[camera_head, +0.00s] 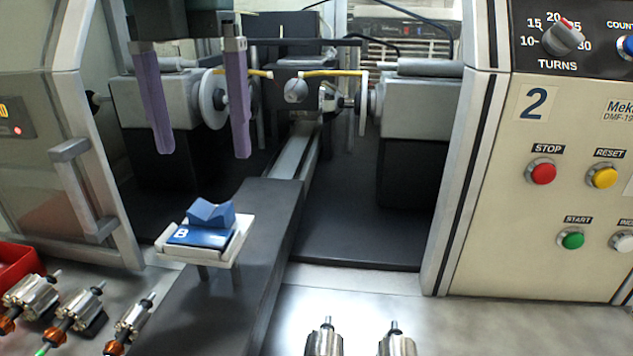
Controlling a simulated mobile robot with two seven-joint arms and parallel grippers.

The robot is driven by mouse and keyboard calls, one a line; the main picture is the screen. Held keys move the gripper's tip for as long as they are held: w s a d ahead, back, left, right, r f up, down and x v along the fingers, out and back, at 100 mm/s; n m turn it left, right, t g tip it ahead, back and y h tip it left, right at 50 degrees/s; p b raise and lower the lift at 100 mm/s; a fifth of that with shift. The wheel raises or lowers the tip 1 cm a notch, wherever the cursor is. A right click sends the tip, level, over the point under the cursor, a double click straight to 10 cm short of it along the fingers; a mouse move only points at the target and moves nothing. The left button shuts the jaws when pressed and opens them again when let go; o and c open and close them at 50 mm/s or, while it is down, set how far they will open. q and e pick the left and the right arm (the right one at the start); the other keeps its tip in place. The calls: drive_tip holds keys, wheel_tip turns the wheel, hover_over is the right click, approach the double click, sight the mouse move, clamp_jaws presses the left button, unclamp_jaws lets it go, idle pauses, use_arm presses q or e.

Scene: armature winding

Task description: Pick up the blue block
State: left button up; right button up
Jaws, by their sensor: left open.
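The blue block (211,214) has a V-shaped notch in its top. It sits on a small white tray (240,250) that carries a blue label marked "B", on a dark rail in front of the winding machine. My left gripper (200,152) hangs from the top of the view with its two purple fingers spread apart. It is empty, and in the picture its fingertips are above the block, apart from it. My right gripper is not in view.
Several armatures (75,310) lie at the lower left beside a red bin (18,262). Two more metal cylinders (324,342) stand at the bottom edge. The control panel (480,220) rises at right, and an open door (90,200) stands at left.

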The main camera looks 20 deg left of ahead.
sight(209, 216)
use_arm(q)
drive_tip(key=shift+s+d+f, duration=0.15)
drive_tip(key=shift+s+f, duration=0.05)
drive_tip(key=shift+f, duration=0.9)
drive_tip(key=f, duration=0.1)
drive_tip(key=f+p, duration=0.1)
drive_tip(key=f, duration=0.1)
drive_tip(key=f+p, duration=0.1)
drive_tip(key=f, duration=0.1)
drive_tip(key=shift+s+a+f, duration=0.1)
drive_tip(key=shift+a, duration=0.25)
drive_tip(key=shift+f, duration=0.25)
clamp_jaws()
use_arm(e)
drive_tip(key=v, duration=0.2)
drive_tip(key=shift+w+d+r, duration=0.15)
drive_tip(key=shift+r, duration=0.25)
